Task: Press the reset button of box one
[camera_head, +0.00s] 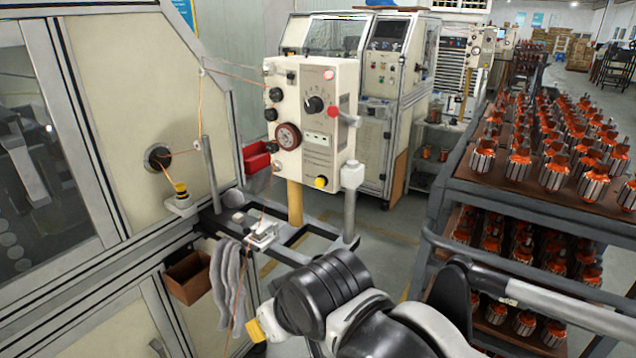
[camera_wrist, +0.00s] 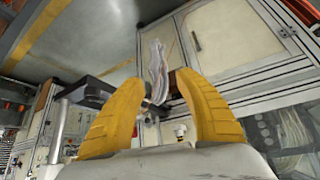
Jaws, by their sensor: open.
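A cream control box (camera_head: 340,150), probably box one, stands on a yellow post in the middle of the head view. No readable label shows which one is the reset button. My gripper (camera_head: 258,328) is low in the head view, below and apart from the box. In the wrist view my gripper (camera_wrist: 160,82) has its two yellow fingers spread, with nothing held between them.
A grey cloth (camera_head: 229,283) hangs beside a brown bin (camera_head: 188,277) at the machine's front; the cloth also shows in the wrist view (camera_wrist: 155,62). Copper wire runs from the machine. A rack of armatures (camera_head: 474,205) stands on the right. Open floor lies behind the box.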

